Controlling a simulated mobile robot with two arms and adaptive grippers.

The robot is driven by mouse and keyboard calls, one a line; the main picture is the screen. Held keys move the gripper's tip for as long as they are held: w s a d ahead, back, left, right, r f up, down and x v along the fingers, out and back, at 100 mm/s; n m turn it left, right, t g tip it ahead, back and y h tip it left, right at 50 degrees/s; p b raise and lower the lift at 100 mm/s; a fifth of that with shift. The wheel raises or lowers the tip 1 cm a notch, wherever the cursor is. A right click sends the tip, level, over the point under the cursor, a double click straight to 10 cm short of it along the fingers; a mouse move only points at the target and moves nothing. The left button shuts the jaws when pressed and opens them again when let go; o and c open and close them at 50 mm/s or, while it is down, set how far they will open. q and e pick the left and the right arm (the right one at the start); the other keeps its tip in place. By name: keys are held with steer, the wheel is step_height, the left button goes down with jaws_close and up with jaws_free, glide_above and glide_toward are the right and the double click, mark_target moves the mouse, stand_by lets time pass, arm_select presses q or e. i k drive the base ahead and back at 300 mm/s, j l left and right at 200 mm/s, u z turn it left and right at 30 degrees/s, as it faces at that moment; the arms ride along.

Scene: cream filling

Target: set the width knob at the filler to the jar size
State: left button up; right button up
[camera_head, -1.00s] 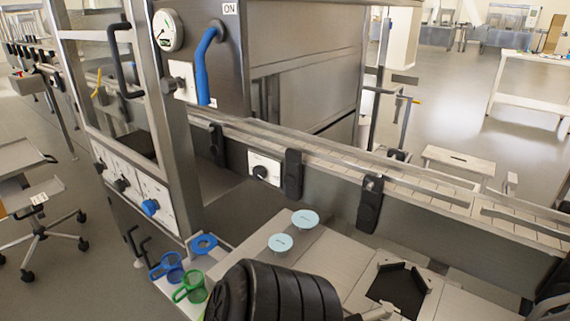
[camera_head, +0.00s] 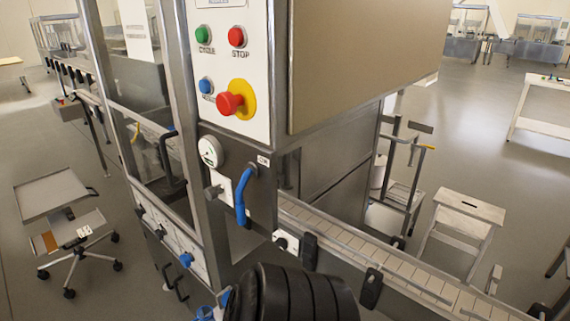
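The filler (camera_head: 308,165) is the steel machine in the middle, with a conveyor (camera_head: 400,268) running from it to the lower right. A black knob (camera_head: 282,242) sits on a small white plate at the conveyor's side. A row with a blue knob (camera_head: 186,260) and black knobs (camera_head: 160,232) is on the white panel at the lower left of the machine. Labels at these knobs are too small to read, so I cannot tell which sets width. I see no jar. Neither gripper is in view.
A black ribbed part of my arm fills the bottom middle and hides what is behind it. The control panel (camera_head: 256,118) with coloured buttons is above. A wheeled cart (camera_head: 56,195) stands left, a white stool (camera_head: 462,215) right. Open floor lies between them and the machine.

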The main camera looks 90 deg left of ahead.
mark_target(281, 243)
steer(key=u, duration=0.7)
